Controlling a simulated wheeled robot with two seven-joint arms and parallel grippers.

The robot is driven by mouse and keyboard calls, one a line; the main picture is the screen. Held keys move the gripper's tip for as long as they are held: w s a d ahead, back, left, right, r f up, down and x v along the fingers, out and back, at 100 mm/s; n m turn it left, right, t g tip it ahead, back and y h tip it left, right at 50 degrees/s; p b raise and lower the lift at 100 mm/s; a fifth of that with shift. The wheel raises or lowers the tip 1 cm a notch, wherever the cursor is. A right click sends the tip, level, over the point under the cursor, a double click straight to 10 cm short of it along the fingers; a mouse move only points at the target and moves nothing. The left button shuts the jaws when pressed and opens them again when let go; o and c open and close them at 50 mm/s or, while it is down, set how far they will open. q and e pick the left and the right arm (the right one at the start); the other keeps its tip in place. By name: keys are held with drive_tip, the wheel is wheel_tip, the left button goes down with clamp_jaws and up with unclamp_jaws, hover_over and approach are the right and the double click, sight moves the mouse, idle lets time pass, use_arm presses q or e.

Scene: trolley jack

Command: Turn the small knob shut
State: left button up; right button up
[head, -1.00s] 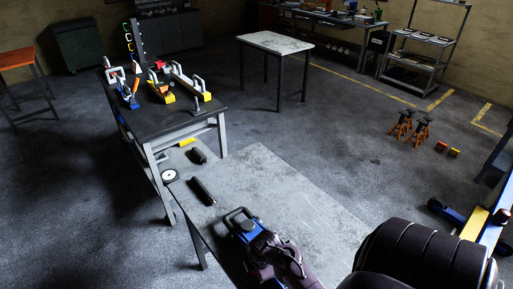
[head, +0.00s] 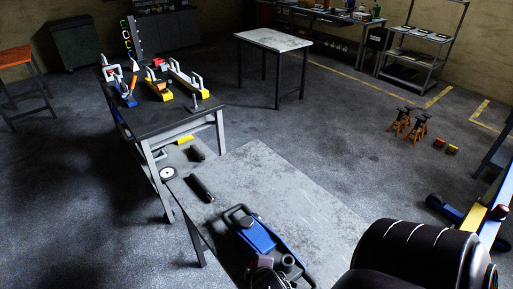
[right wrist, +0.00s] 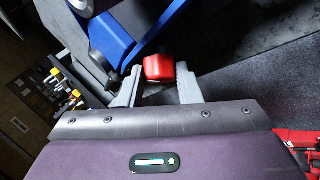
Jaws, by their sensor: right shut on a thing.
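The blue trolley jack (head: 262,236) lies on the grey-topped table (head: 290,190) in the lower middle of the head view. Its blue body also shows at the top of the right wrist view (right wrist: 150,22). A small red knob (right wrist: 159,67) sits beside the blue body there. My right gripper (right wrist: 160,80) has its two grey fingers on either side of the red knob, shut on it. The knob's far side is hidden. In the head view I cannot make out the right fingertips. My left gripper is not in view.
Two dark cylinders lie at the table's left, one of them near its edge (head: 201,189). A darker bench (head: 155,118) with blue and yellow tools stands behind. My large dark arm link covers the lower right. The table's middle is bare.

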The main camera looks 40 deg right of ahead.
idle(0.4)
drive_tip(key=o, duration=1)
drive_tip(key=b+v, duration=0.1)
drive_tip(key=v, duration=0.6)
drive_tip(key=shift+s+a+r, duration=0.25)
drive_tip(key=shift+s, duration=0.05)
